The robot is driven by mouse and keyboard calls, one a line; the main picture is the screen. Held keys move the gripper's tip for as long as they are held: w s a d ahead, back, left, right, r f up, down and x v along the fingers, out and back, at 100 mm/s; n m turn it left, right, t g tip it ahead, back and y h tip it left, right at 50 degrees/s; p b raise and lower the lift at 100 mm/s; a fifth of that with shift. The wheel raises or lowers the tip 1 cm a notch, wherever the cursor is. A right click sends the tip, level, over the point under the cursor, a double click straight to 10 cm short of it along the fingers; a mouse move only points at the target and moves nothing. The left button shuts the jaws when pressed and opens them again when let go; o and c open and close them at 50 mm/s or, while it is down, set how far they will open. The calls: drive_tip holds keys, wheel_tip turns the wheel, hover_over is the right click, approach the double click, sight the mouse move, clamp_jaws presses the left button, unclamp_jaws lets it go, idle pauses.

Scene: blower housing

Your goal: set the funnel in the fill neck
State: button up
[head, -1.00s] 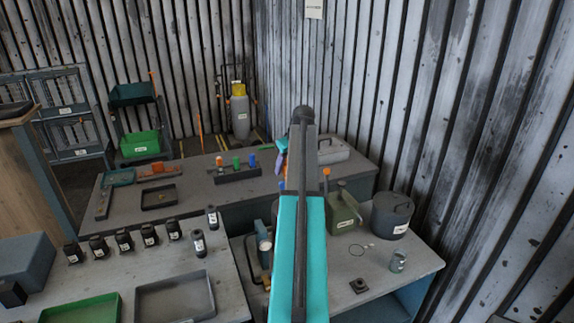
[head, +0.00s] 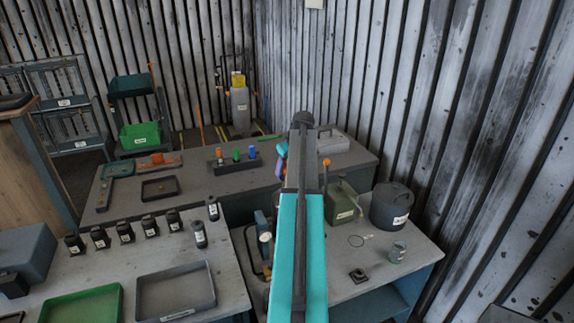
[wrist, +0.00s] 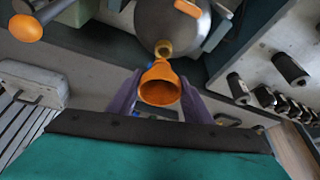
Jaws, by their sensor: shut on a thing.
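My gripper (wrist: 160,80) is shut on the orange funnel (wrist: 160,93), with a purple finger on each side of it in the wrist view. The funnel's wide mouth faces my wrist camera and its narrow end points away. A brass-coloured fill neck (wrist: 163,48) on a rounded grey tank (wrist: 190,28) shows just past the narrow end. The two look close or overlapping; I cannot tell whether the spout touches or enters the neck.
A green can (head: 342,203), a dark lidded pot (head: 391,206) and a small tin (head: 397,252) stand right of my arm. A gauge (head: 264,237) is just left of it. A rack of coloured pieces (head: 236,162) stands on the back bench (head: 200,188).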

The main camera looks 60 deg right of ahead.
drive_tip(key=shift+f, duration=0.75)
drive_tip(key=shift+f+b, duration=1.3)
drive_tip(key=shift+f, duration=0.15)
idle(2.7)
idle(0.5)
drive_tip(key=o, duration=1.4)
drive_tip(key=shift+r, duration=0.15)
drive_tip(key=shift+r+p, duration=1.3)
drive_tip(key=shift+r, duration=2.1)
